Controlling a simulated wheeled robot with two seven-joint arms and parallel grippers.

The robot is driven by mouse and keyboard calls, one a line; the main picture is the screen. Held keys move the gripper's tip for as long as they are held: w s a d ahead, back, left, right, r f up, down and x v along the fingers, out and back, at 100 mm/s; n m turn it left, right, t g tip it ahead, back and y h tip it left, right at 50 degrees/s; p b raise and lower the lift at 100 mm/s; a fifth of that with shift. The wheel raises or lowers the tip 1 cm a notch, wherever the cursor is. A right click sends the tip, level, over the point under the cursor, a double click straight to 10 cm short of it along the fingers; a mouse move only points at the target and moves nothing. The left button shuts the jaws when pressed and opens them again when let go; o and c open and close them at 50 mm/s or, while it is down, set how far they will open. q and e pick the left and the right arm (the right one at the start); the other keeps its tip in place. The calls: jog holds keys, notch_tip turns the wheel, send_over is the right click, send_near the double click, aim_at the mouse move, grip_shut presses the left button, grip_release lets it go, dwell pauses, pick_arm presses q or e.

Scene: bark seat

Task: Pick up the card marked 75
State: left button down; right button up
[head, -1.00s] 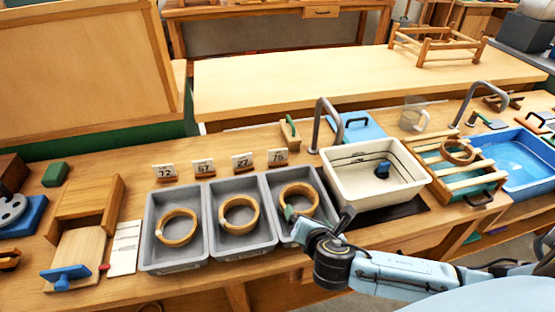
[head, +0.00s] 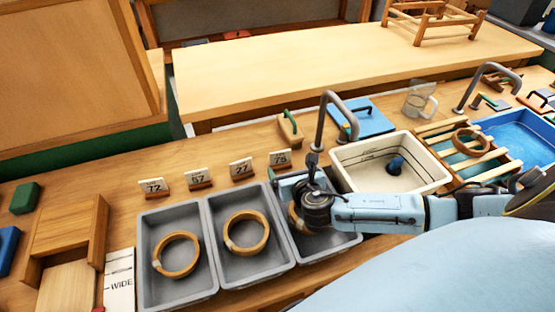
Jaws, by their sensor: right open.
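The card marked 75 (head: 280,157) is a small white card standing in a wooden holder, the rightmost of a row behind the grey trays. My right gripper (head: 286,182) is open and empty. It is over the back of the right grey tray (head: 338,242), just in front of the card in the picture and apart from it. My wrist hides part of this tray and most of the wooden ring (head: 294,220) in it. My left gripper is not in view.
Cards 72 (head: 154,187), 57 (head: 199,179) and 27 (head: 241,169) stand to the left. The other grey trays (head: 141,245) hold wooden rings. A tall grey tap (head: 322,120) and a white basin (head: 342,172) stand close to the right of the card.

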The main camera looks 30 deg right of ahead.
aim_at(281, 154)
jog(key=x, duration=0.4)
jog(key=shift+f+b, duration=0.15)
jog(key=shift+b, duration=0.2)
jog(key=shift+w+d+f, duration=0.1)
jog(key=shift+w+d, duration=0.05)
jog(key=shift+w, duration=0.3)
jog(key=b+x, duration=0.1)
jog(key=x, duration=0.2)
jog(key=shift+w+d+f, duration=0.1)
jog(key=shift+w+f, duration=0.1)
jog(key=shift+w, duration=0.1)
jog(key=shift+w+d+f, duration=0.15)
jog(key=shift+w, duration=0.25)
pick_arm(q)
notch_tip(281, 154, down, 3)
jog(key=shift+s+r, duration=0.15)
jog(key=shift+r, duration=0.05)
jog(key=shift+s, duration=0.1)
pick_arm(e)
jog(key=shift+c, duration=0.7)
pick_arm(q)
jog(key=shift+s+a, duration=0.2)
pick_arm(e)
jog(key=c, duration=0.9)
